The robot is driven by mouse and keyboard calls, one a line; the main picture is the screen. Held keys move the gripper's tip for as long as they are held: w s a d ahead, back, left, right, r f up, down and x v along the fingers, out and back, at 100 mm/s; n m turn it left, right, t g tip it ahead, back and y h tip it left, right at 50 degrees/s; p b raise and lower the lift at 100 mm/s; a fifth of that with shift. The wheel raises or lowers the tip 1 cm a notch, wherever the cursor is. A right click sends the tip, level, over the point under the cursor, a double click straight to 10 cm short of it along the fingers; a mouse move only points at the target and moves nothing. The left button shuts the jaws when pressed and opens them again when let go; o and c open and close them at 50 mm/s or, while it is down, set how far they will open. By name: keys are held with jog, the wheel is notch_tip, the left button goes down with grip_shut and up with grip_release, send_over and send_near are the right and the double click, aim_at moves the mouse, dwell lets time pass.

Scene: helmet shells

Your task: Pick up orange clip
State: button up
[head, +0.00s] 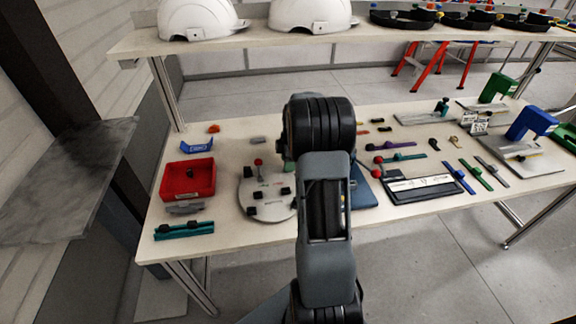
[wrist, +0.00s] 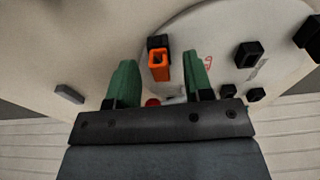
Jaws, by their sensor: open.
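In the wrist view the orange clip (wrist: 159,66) is a small bright orange piece with a dark slot in its top. It lies against a black block (wrist: 157,42) at the edge of a pale round plate (wrist: 215,45). My gripper (wrist: 160,72) has two green fingers, spread apart, one on each side of the clip in the picture. The gap between them looks empty, and I cannot tell the height above the clip. In the head view my own arm hides the gripper and probably this clip. The round plate (head: 264,207) shows left of my arm.
More black blocks (wrist: 247,55) stand on the plate. A grey block (wrist: 69,94) lies to the left. In the head view a red bin (head: 187,178) and another orange piece (head: 214,128) are at left. Tools, including a black tray (head: 425,187), crowd the right side.

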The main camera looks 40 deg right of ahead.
jog(key=shift+c, duration=0.2)
grip_shut()
dwell(0.3)
